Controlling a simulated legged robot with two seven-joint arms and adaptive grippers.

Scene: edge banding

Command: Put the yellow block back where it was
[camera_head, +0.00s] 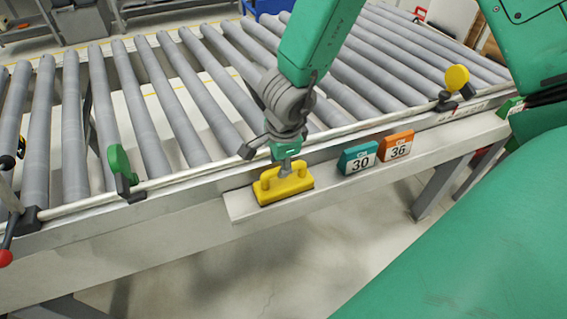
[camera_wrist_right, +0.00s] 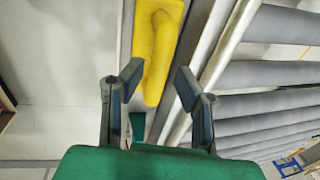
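The yellow block (camera_head: 284,187), a flat base with raised parts on top, sits on the pale ledge along the front of the roller conveyor. My right gripper (camera_head: 283,160) points down just above it in the head view. In the right wrist view my right gripper (camera_wrist_right: 155,85) has its fingers apart, with the yellow block (camera_wrist_right: 157,50) ahead and partly between them. A gap shows on both sides, so it is not gripped. My left gripper is not in view.
A teal block marked 30 (camera_head: 358,158) and an orange block marked 36 (camera_head: 397,146) stand side by side on the ledge, right of the yellow block. Grey rollers (camera_head: 140,110) lie behind. A green clamp (camera_head: 121,165) and a yellow round knob (camera_head: 457,78) stick up along the rail.

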